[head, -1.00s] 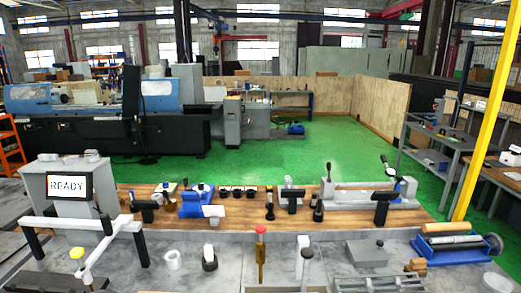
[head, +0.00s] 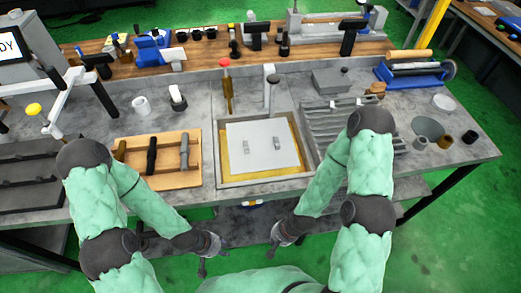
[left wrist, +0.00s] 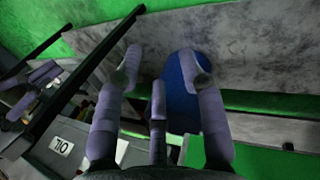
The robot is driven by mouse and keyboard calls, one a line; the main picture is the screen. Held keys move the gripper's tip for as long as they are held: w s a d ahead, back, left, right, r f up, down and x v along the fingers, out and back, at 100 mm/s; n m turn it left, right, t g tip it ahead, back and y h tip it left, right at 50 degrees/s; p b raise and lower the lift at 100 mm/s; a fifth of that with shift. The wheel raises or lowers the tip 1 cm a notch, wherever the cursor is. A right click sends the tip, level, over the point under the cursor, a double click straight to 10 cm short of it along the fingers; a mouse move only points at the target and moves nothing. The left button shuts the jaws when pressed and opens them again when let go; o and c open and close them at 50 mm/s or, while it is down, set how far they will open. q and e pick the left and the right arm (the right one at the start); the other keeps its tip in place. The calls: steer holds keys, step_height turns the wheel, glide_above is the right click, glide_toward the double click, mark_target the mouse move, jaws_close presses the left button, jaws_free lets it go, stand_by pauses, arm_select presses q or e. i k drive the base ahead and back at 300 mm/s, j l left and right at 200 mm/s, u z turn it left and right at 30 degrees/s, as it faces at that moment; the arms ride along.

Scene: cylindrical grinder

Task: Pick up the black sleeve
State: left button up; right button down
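A small black sleeve (head: 470,137) stands at the right end of the grey bench top in the head view. It is beside a brown sleeve (head: 446,142) and a grey one (head: 419,143). My left gripper (head: 208,258) is low in front of the bench, far left of the black sleeve. In the left wrist view its fingers (left wrist: 163,75) are spread, with nothing held between them. My right gripper (head: 276,238) is also below the bench's front edge, apart from the sleeve; its fingers are too small to judge.
A wooden tray (head: 190,181) with several tools and a basin (head: 222,180) with a light plate lie along the bench front. A ribbed grey rack (head: 350,115) is right of it. A round opening (head: 428,127) and white ring (head: 444,102) are near the sleeves.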

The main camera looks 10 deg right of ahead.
mark_target(470, 138)
steer(key=z, duration=2.1)
steer(key=u, duration=0.5)
steer(key=i+l+u, duration=0.1)
steer(key=u, duration=0.35)
steer(key=l+u, duration=0.1)
steer(key=u, duration=0.4)
steer(key=l+u, duration=0.1)
steer(key=u, duration=0.4)
steer(key=l+u, duration=0.3)
steer(key=l, duration=0.15)
steer(key=k+l+u, duration=0.1)
steer(key=l+u, duration=0.15)
steer(key=l, duration=0.15)
steer(key=k+l+u, duration=0.1)
steer(key=l+u, duration=0.2)
steer(key=l, duration=0.15)
steer(key=k+l+u, duration=0.25)
steer(key=l, duration=0.15)
steer(key=k+l+u, duration=0.1)
steer(key=l+u, duration=0.2)
steer(key=k+l+u, duration=0.25)
steer(key=l, duration=0.15)
